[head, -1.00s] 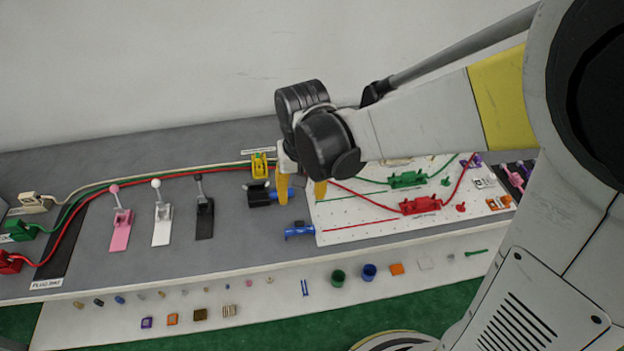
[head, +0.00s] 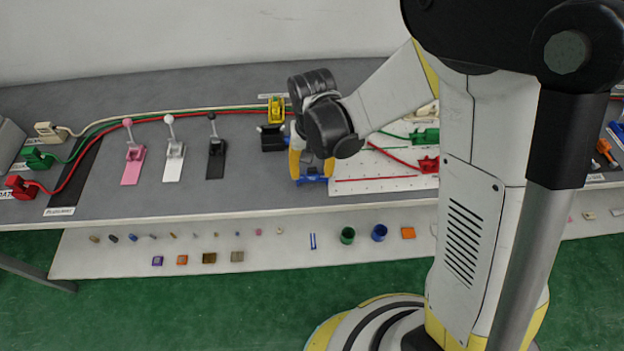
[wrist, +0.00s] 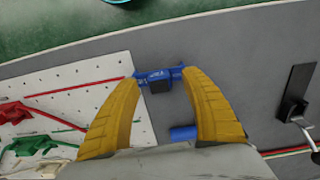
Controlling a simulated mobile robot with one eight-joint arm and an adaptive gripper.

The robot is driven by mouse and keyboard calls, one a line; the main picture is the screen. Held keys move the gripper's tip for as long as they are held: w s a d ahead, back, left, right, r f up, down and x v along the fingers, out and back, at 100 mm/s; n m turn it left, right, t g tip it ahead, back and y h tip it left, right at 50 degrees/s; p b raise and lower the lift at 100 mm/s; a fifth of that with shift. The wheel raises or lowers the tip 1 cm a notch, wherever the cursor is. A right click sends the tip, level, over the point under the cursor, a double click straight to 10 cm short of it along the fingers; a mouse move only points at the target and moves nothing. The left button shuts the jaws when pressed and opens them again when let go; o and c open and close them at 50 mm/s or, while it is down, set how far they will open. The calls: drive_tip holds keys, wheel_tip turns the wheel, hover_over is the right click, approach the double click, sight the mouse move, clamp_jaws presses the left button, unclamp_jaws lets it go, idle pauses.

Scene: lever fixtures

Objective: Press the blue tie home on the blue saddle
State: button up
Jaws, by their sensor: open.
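The blue saddle (wrist: 171,72) lies near the table's front edge, beside the white perforated board. In the wrist view it sits between my fingertips, with a dark blue block at its middle. In the head view its blue part (head: 313,181) shows low between my fingers. My gripper (head: 312,168) is open and points down over it; its yellow fingers (wrist: 160,80) stand on either side with nothing visibly clamped. I cannot tell which blue part is the tie, or whether the fingers touch. A separate blue cylinder (wrist: 183,132) lies nearer the wrist, partly hidden.
The white board (wrist: 85,90) carries red and green fixtures close beside my gripper. A black fixture (head: 272,138) and a yellow one (head: 276,110) stand behind. Pink (head: 132,165), white (head: 173,165) and black (head: 215,160) levers stand left. A lower shelf (head: 110,262) holds small parts.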

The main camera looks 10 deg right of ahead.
drive_tip(key=shift+f, duration=0.65)
drive_tip(key=shift+r, duration=0.1)
drive_tip(key=c, duration=1)
drive_tip(key=shift+o, duration=0.2)
drive_tip(key=shift+r, duration=0.1)
